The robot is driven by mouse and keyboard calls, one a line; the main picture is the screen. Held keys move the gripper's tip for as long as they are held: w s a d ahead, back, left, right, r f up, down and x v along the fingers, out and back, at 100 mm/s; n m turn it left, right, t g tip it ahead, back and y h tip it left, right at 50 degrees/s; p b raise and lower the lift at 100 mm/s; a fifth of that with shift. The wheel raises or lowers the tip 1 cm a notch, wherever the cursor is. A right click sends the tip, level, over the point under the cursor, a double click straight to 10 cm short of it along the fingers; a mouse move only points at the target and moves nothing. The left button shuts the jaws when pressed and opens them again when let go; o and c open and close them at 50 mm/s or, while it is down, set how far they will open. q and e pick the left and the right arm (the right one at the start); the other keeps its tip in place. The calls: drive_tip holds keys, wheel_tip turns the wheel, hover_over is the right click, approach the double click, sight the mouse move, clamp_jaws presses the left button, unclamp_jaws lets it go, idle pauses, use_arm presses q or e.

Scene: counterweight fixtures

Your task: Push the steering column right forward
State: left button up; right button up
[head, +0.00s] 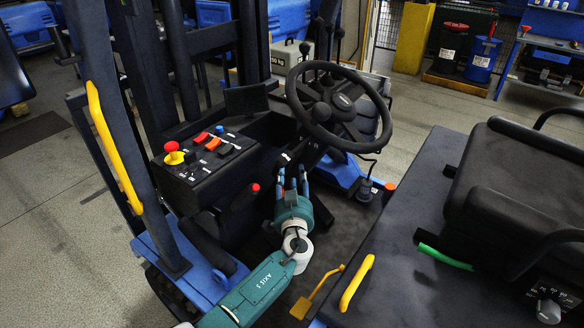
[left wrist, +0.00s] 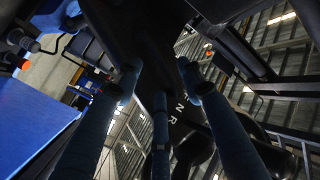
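The black steering wheel (head: 372,97) stands on the dark steering column (head: 308,152) in the middle of the head view. My left gripper (head: 292,174), with blue fingers on a teal wrist, points up just below the column, near its lower front side. In the left wrist view, the fingers of the left gripper (left wrist: 158,82) are spread apart, with the dark column (left wrist: 148,35) close ahead of and between their tips. I cannot tell whether they touch it. Nothing is seen gripped. My right gripper is not in view.
A black console (head: 215,165) with a red emergency button (head: 172,147) and coloured switches is left of the gripper. A red-knobbed lever (head: 254,189) is close beside it. The black seat (head: 520,195) and a yellow handle (head: 357,283) are at the right. Yellow grab bar (head: 112,145) at left.

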sight(292, 169)
use_arm(q)
drive_tip(key=shift+w+a+b, duration=0.15)
drive_tip(key=shift+w+b, duration=0.15)
drive_tip(key=shift+w, duration=1.75)
drive_tip(key=shift+c, duration=0.3)
